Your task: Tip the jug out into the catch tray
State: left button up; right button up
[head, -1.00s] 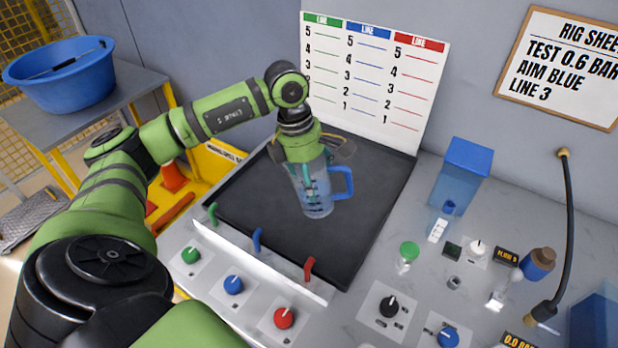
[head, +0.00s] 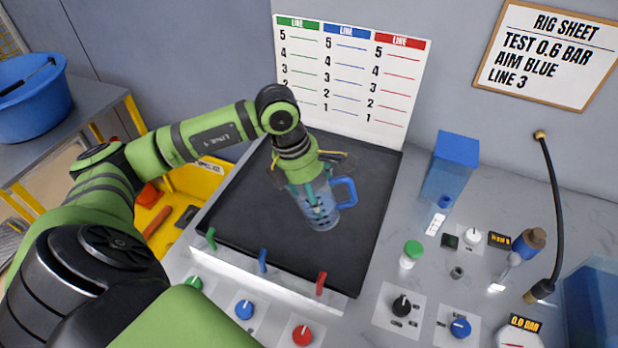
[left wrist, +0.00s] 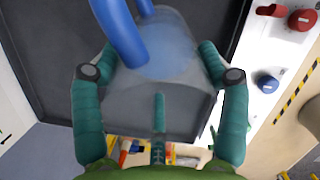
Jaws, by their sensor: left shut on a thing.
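The clear jug (head: 323,218) with a blue handle (head: 347,191) hangs below my left gripper (head: 312,186) in the head view, over the black tray (head: 250,200). My left gripper is shut on the jug's body. In the left wrist view the jug (left wrist: 165,85) sits between the two teal fingers, with its blue handle (left wrist: 121,35) at the top. The jug looks close to upright. I cannot tell whether its base touches the tray or how much liquid it holds. My right gripper is not in view.
Green, blue (head: 262,260) and red (head: 321,283) spouts line the tray's front edge, with knobs before them. A level board (head: 350,85) stands behind. Bottles, knobs and a black hose (head: 553,200) crowd the right bench. A blue basin (head: 30,105) is far left.

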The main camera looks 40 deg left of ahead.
pick_arm(q)
jog(key=shift+f+b, duration=0.3)
jog(key=shift+b, duration=0.15)
jog(key=shift+f+t+h, duration=0.1)
jog(key=shift+t+h, duration=0.2)
jog(key=shift+a+b, duration=0.1)
jog(key=shift+b, duration=0.3)
jog(key=shift+w+f+t+h+b, duration=0.15)
jog(key=shift+t+h+b, duration=0.2)
jog(key=shift+b, duration=0.25)
jog(key=shift+h+b, duration=0.25)
jog(key=shift+b, duration=0.15)
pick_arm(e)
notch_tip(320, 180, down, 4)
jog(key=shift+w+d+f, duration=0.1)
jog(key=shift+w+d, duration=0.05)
pick_arm(q)
jog(key=shift+d, duration=0.2)
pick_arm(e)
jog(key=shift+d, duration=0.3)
pick_arm(q)
jog(key=shift+d, duration=0.1)
